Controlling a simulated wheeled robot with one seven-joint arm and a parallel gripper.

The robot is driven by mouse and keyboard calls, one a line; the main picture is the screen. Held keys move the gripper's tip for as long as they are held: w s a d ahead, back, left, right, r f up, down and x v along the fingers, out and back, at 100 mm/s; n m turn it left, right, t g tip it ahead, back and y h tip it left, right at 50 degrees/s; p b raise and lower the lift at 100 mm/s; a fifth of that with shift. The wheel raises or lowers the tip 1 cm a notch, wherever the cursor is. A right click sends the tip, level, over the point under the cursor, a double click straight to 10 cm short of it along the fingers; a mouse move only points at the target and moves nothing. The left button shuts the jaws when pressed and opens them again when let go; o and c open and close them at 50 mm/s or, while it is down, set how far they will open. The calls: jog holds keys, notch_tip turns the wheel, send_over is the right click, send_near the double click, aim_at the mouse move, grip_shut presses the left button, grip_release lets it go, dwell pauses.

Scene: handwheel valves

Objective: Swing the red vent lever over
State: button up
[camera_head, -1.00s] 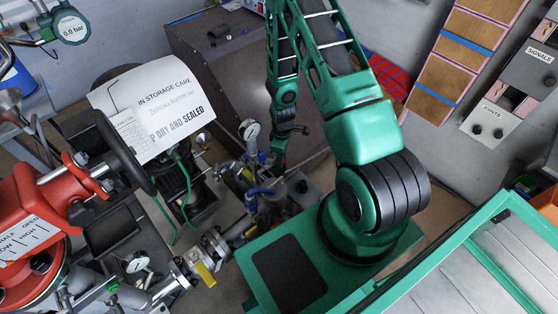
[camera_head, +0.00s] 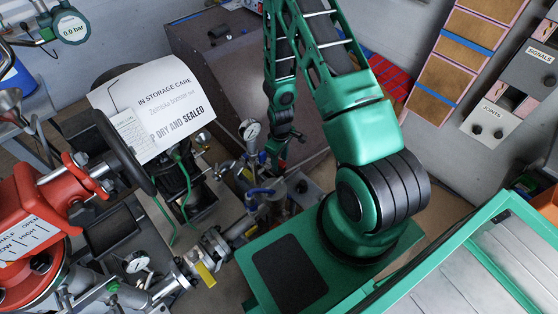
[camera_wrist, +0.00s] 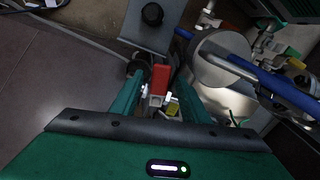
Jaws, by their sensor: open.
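The red lever (camera_wrist: 160,79) shows in the wrist view as a short, upright red block near the picture's middle. My gripper (camera_wrist: 158,86) is open, with one green finger on each side of the lever. Whether either finger touches the lever I cannot tell. The lever cannot be made out there.
In the wrist view a grey round body (camera_wrist: 222,62) and a blue pipe (camera_wrist: 285,90) lie close on the right. A dark knob on a grey bracket (camera_wrist: 150,42) stands beyond the lever.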

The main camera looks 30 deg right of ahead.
jog(key=shift+r, duration=2.9)
notch_tip(320, 180, up, 11)
jog(key=shift+f, duration=0.15)
